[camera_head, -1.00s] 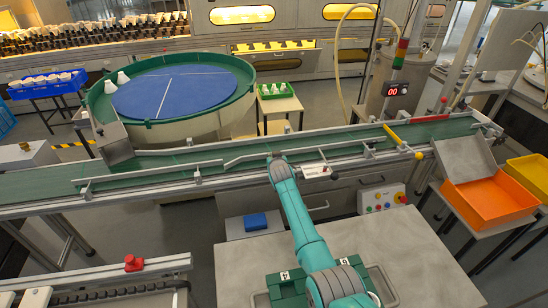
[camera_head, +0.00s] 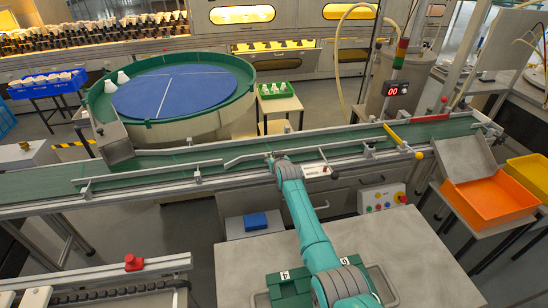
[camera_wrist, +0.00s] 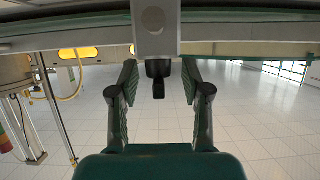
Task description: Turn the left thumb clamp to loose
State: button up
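In the wrist view a dark thumb clamp (camera_wrist: 158,88) with a small lever hangs under a grey bracket on the rail. My gripper (camera_wrist: 160,74) is open, with one finger on each side of the clamp and visible gaps between. In the head view my gripper (camera_head: 281,162) is at the near rail of the green conveyor (camera_head: 240,150), and my wrist hides the clamp there. Another dark clamp post (camera_head: 325,160) stands to its right on the same rail. Whether the clamp is tight or loose cannot be told.
A white label plate (camera_head: 316,171) is on the rail right of my gripper. A button box (camera_head: 381,197) stands below the conveyor. A blue block (camera_head: 255,222) lies at lower left of my arm. An orange bin (camera_head: 491,203) is at right.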

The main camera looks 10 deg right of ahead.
notch_tip(320, 180, up, 10)
jog(key=shift+r, duration=0.1)
dwell(0.6)
